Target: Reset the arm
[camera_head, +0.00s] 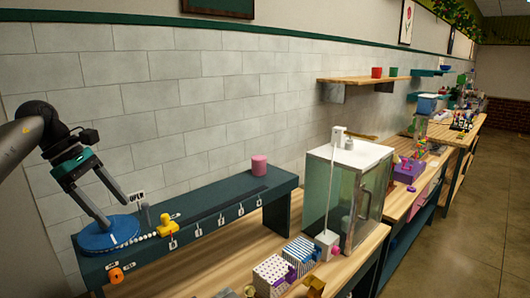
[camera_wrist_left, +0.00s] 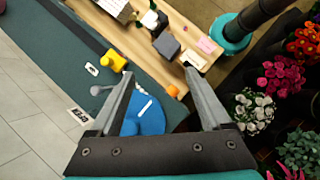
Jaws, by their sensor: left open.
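My left gripper (camera_head: 117,213) is open and empty, with its two fingers spread apart and pointing down. It is at the left of the head view, over or close to a blue disc (camera_head: 94,241) on the dark green raised shelf (camera_head: 215,208). In the left wrist view the open fingers (camera_wrist_left: 158,72) reach forward with nothing between their tips, and the blue disc (camera_wrist_left: 150,116) shows between the fingers, lower down. I cannot tell whether a finger touches the disc. My right gripper is in neither view.
A pink cylinder (camera_head: 259,166) stands farther right. A glass cabinet (camera_head: 345,190) and patterned boxes (camera_head: 272,272) stand on the bench. Flowers (camera_wrist_left: 282,78) fill the wrist view's right side.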

